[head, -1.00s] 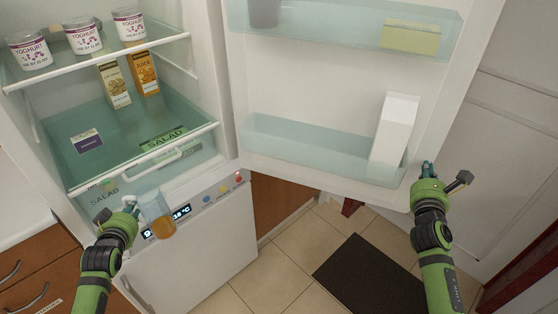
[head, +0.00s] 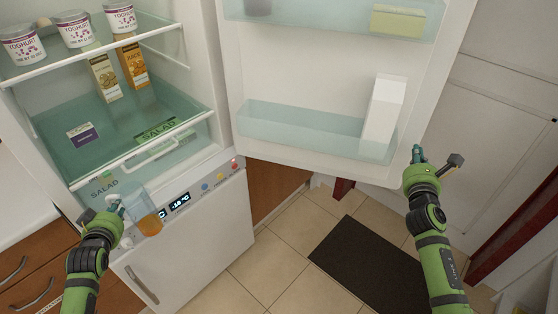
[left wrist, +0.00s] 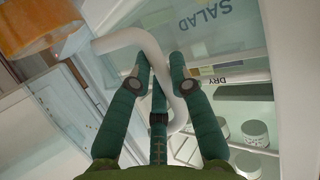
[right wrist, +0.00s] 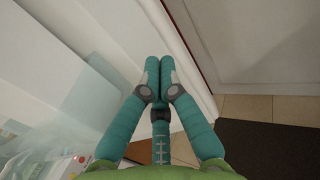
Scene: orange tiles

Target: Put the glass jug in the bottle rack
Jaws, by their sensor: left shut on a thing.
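The glass jug (head: 142,211), holding orange liquid, hangs tilted in front of the fridge's lower front in the head view. My left gripper (head: 115,205) is shut on its pale curved handle, which shows between the fingers in the left wrist view (left wrist: 150,47). The jug's orange end is at the upper left there. The bottle rack (head: 290,121) is the clear lower shelf on the open fridge door. A white carton (head: 384,112) stands at its right end; the rest looks empty. My right gripper (head: 418,154) is by the door's free edge, its fingertips together and nothing between them.
The open door (head: 310,75) has an upper shelf (head: 340,25) with a yellowish box. Inside the fridge are yoghurt tubs (head: 75,30), cartons (head: 105,78) and a salad drawer (head: 150,150). A dark mat (head: 375,262) lies on the tiled floor. Drawers stand at the left.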

